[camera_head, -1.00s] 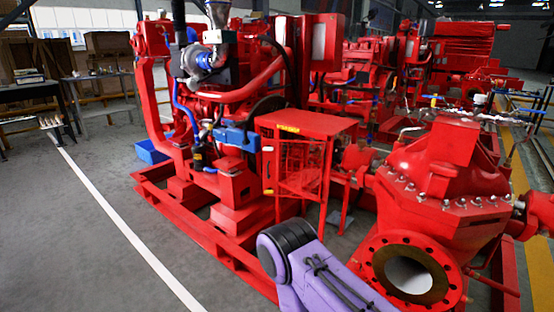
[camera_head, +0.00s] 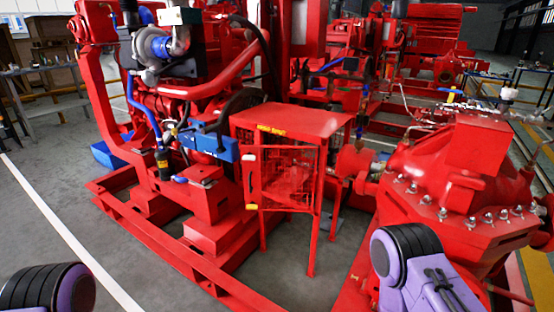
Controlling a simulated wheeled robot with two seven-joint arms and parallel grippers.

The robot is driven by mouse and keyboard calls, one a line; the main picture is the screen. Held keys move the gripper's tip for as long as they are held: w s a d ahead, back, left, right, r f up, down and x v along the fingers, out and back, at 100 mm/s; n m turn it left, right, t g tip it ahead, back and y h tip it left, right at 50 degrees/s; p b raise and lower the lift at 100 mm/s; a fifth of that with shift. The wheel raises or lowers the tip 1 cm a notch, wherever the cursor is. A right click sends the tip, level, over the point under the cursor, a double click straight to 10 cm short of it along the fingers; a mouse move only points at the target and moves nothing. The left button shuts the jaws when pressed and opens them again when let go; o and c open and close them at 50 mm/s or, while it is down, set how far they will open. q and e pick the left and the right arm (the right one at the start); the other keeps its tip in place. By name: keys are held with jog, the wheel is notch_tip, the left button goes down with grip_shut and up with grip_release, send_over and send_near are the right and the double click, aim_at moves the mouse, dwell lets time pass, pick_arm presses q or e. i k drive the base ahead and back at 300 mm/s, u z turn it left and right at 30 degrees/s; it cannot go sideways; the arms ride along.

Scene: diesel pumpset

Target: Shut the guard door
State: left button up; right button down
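The guard is a red box-shaped frame (camera_head: 292,121) with a flat top and thin legs, near the middle of the head view. Its guard door (camera_head: 285,178) is a red mesh panel facing me, with small yellow parts on its left edge. The door seems to stand out from the frame at its left side, but I cannot tell the exact angle. Neither gripper is in view. Only purple and black links of my arms show, at the bottom left and bottom right, both apart from the door in the picture.
A red engine (camera_head: 190,95) on a red base rail (camera_head: 160,235) stands left of the guard. A large red pump (camera_head: 450,190) stands close on its right. Bare grey floor (camera_head: 60,190) with a white line lies at the left.

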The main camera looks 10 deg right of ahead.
aim_at(250, 170)
jog(key=u, duration=0.2)
jog(key=i, duration=1.15)
jog(key=u, duration=0.65)
